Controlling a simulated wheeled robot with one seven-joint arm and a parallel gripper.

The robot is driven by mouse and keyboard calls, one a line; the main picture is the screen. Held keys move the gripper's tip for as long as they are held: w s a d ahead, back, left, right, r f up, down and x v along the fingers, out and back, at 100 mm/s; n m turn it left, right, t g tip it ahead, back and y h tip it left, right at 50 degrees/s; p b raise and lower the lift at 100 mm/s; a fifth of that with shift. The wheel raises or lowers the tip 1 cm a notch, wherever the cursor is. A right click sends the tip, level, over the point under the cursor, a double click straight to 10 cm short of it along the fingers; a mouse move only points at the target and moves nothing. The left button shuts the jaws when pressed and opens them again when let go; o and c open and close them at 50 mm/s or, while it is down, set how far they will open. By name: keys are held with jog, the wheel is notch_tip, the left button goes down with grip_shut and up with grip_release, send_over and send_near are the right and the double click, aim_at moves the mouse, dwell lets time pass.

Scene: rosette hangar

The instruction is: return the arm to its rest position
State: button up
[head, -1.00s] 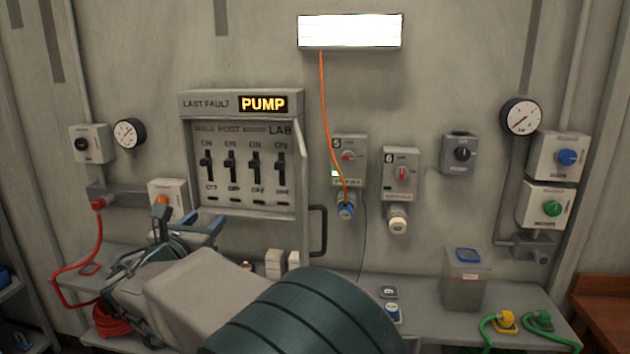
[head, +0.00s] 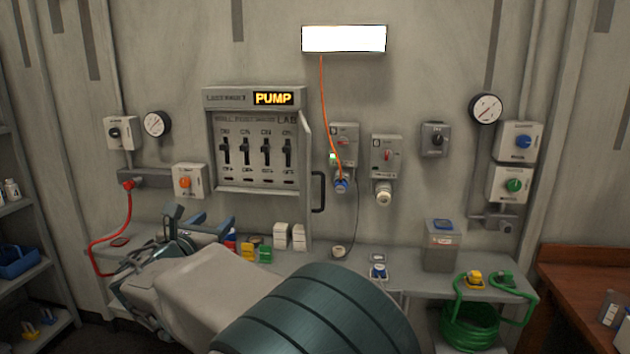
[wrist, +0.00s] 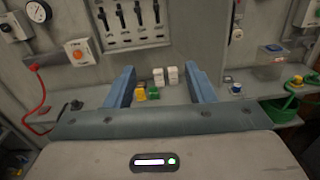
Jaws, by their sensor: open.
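My gripper (wrist: 160,90) is open and empty in the wrist view, its two blue fingers apart and pointing at the wall bench. In the head view my gripper (head: 205,226) shows at the lower left, partly hidden by my own arm. It is in front of the bench and below the switch panel (head: 213,150). The fingers appear to touch nothing.
The bench (head: 402,262) runs along the wall, with white blocks (head: 290,236), yellow and green pieces (head: 256,251) and a grey bin (head: 442,250) on it. A red cable (head: 103,240) hangs at left. A shelf (head: 40,270) stands far left, a wooden table (head: 580,280) right.

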jog(key=s+d+f+m+g+h, duration=0.1)
jog(key=s+d+f+m+g, duration=0.3)
jog(key=d, duration=0.6)
jog(key=d+f+m+g+h, duration=0.1)
jog(key=d+m+g, duration=0.2)
jog(key=d+m, duration=0.5)
jog(key=s+d+f+m+g+h, duration=0.1)
jog(key=s+d+f+m+g, duration=0.2)
jog(key=d, duration=0.9)
jog(key=s+d+f+m+g+y, duration=0.2)
jog(key=s+d+f+m+y, duration=0.1)
jog(key=s+m, duration=0.6)
jog(key=s+d+f+m+g+y, duration=0.1)
jog(key=s+d+f+m+y, duration=0.2)
jog(key=s+m, duration=0.5)
jog(key=shift+s+f+m+g, duration=0.4)
jog(key=shift+s+f, duration=0.1)
jog(key=shift+s, duration=0.35)
jog(key=shift+s+a+f, duration=0.1)
jog(key=shift+s, duration=0.1)
jog(key=shift+c, duration=1.4)
jog(key=shift+a+m, duration=0.1)
jog(key=shift+m, duration=0.2)
